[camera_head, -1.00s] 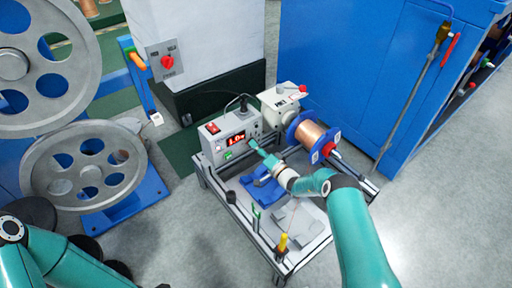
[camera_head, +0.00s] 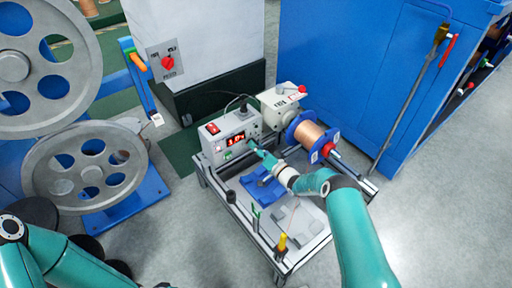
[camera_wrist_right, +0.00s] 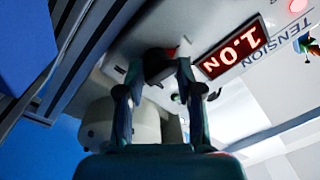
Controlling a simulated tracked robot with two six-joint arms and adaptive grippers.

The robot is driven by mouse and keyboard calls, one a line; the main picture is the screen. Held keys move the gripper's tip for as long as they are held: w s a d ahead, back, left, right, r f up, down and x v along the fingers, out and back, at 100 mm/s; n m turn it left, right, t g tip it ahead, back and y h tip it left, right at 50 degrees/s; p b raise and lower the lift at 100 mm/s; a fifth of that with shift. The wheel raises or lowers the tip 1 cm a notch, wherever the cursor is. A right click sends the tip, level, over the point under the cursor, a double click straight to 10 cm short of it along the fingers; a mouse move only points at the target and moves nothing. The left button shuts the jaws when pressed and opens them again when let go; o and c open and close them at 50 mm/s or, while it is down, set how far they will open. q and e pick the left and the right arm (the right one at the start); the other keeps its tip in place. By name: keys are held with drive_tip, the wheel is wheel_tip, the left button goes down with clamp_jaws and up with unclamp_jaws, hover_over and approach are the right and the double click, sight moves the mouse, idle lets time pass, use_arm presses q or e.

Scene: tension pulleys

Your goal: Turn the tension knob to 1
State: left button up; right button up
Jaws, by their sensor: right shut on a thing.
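The tension unit (camera_head: 218,153) is a light grey box on the cart, with a red lit display (camera_head: 236,139) that appears to read 1.0. In the right wrist view the display (camera_wrist_right: 232,50) shows tilted beside the word TENSION, with digits 1.0 and an N. My right gripper (camera_head: 257,148) is at the front face of the unit, right of and below the display. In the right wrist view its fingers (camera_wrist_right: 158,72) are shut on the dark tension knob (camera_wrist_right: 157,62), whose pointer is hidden. My left arm is at the lower left; its gripper is out of view.
A copper wire spool (camera_head: 312,136) with blue flanges stands right of the unit. A blue block (camera_head: 262,186) and a yellow-handled tool (camera_head: 282,243) are on the cart. Large grey pulleys (camera_head: 84,168) stand left, a blue cabinet (camera_head: 350,85) behind right.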

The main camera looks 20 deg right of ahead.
drive_tip(key=o, duration=1.1)
drive_tip(key=shift+s+a+f, duration=0.15)
drive_tip(key=shift+f, duration=0.5)
drive_tip(key=shift+c, duration=0.2)
drive_tip(key=shift+r, duration=0.2)
wheel_tip(320, 180, up, 10)
drive_tip(key=shift+f, duration=0.1)
